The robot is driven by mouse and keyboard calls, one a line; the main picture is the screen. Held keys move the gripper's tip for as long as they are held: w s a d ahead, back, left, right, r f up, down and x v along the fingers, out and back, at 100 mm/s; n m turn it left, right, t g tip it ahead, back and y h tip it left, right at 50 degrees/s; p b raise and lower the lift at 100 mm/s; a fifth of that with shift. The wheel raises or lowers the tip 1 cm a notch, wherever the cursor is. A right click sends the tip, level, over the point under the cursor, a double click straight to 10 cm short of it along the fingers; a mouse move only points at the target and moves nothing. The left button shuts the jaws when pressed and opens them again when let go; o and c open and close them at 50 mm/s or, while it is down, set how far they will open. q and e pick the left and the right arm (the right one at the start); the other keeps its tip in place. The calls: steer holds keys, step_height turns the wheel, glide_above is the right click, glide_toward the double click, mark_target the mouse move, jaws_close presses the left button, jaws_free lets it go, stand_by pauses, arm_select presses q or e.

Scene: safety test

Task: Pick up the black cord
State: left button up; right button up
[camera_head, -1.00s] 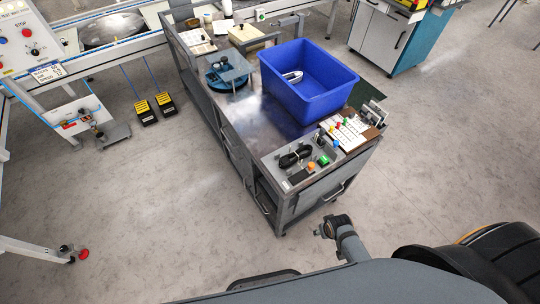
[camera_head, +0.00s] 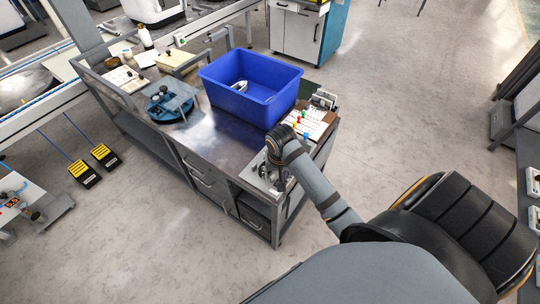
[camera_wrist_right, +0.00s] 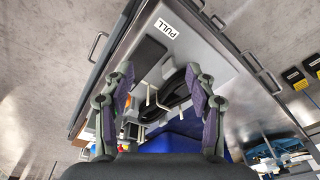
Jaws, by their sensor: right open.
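The black cord (camera_wrist_right: 181,88) lies in a bundle in the grey tray (camera_wrist_right: 205,49), seen in the right wrist view. My right gripper (camera_wrist_right: 160,72) is open, with its fingers spread on either side of the picture. The cord shows between and beyond the fingers, near the right one, and nothing is held. In the head view my right gripper (camera_head: 273,170) is over the tray (camera_head: 252,174) at the near corner of the workbench. My arm and gripper hide the cord there. My left gripper is not in view.
A blue bin (camera_head: 240,108) stands on the workbench (camera_head: 200,137) behind the tray. A white board with coloured pegs (camera_head: 310,122) lies right of my gripper. In the wrist view a flat black item (camera_wrist_right: 150,51) and a PULL label (camera_wrist_right: 164,25) are near the cord.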

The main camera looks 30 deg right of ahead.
steer(key=w+r+m, duration=0.1)
steer(key=w+d+r+m, duration=0.1)
steer(key=w, duration=0.1)
steer(key=w+r+m, duration=0.1)
steer(key=w, duration=0.1)
steer(key=shift+d+g, duration=0.35)
steer(key=shift+g, duration=0.05)
steer(key=w+d+r+m, duration=0.2)
steer(key=w+r+m, duration=0.2)
steer(key=r, duration=0.1)
steer(key=shift+g+y, duration=0.3)
steer(key=shift+g, duration=0.1)
step_height(320, 180, down, 6)
steer(key=b, duration=0.5)
steer(key=shift+w+b, duration=0.15)
steer(key=shift+b, duration=0.25)
steer(key=shift+r, duration=0.1)
steer(key=shift+f, duration=0.3)
step_height(320, 180, down, 4)
steer(key=shift+d+f, duration=0.15)
steer(key=shift+f, duration=0.1)
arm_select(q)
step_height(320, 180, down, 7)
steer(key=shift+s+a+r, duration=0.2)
arm_select(e)
jaws_close()
